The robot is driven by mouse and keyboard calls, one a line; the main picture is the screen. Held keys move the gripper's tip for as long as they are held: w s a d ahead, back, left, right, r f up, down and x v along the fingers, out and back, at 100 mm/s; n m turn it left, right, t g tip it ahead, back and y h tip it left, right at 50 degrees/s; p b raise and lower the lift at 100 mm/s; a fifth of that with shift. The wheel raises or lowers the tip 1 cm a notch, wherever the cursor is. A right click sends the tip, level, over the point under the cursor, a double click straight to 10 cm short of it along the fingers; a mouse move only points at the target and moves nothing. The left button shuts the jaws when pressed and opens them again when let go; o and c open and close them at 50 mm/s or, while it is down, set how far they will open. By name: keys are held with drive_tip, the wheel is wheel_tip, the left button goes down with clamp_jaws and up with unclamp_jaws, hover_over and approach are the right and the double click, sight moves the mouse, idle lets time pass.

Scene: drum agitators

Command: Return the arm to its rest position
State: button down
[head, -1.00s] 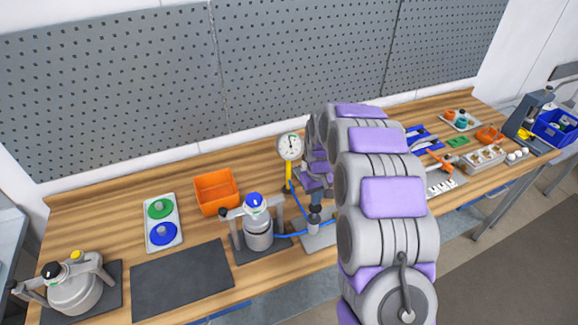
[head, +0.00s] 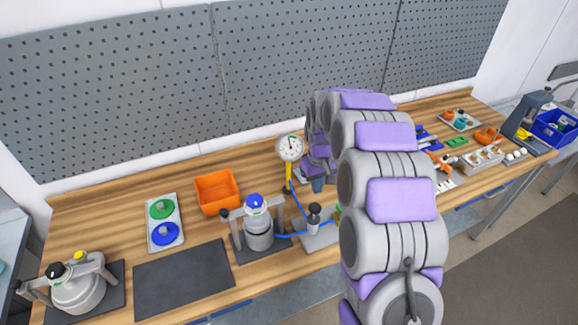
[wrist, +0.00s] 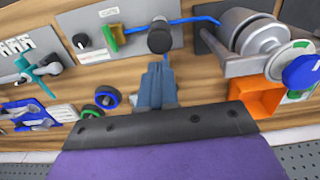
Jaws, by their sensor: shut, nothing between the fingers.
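My arm rises through the middle of the head view and bends down toward the bench. My gripper (wrist: 156,84) is shut and empty, its blue-grey fingers together in the wrist view. In the head view the gripper (head: 317,186) shows just above and behind a black-knobbed valve (head: 314,210) on a grey plate. In the wrist view the black knob (wrist: 160,37) lies beyond the fingertips, and they look apart from it. Much of the gripper is hidden by my arm in the head view.
A pressure gauge (head: 290,148) stands close left of the gripper. A drum agitator (head: 258,228) with a blue cap, an orange bin (head: 217,191) and another vessel (head: 78,286) stand farther left. A perforated wall (head: 110,85) backs the wooden bench. A dark mat (head: 183,278) is clear.

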idle(0.4)
drive_tip(key=s+r+m+b, duration=0.1)
drive_tip(key=s+r+b, duration=0.15)
drive_tip(key=s, duration=0.75)
drive_tip(key=s+r+b, duration=0.2)
drive_tip(key=s+r, duration=0.2)
drive_tip(key=s, duration=0.6)
drive_tip(key=s+f+m+g+b, duration=0.1)
drive_tip(key=s+b, duration=0.1)
drive_tip(key=s, duration=0.9)
drive_tip(key=s+f+m+b, duration=0.1)
drive_tip(key=s+f+b, duration=0.1)
drive_tip(key=s, duration=0.9)
drive_tip(key=shift+s+f+m+g+b, duration=0.15)
drive_tip(key=shift+f+m+g+b, duration=0.15)
drive_tip(key=shift+g+b, duration=0.1)
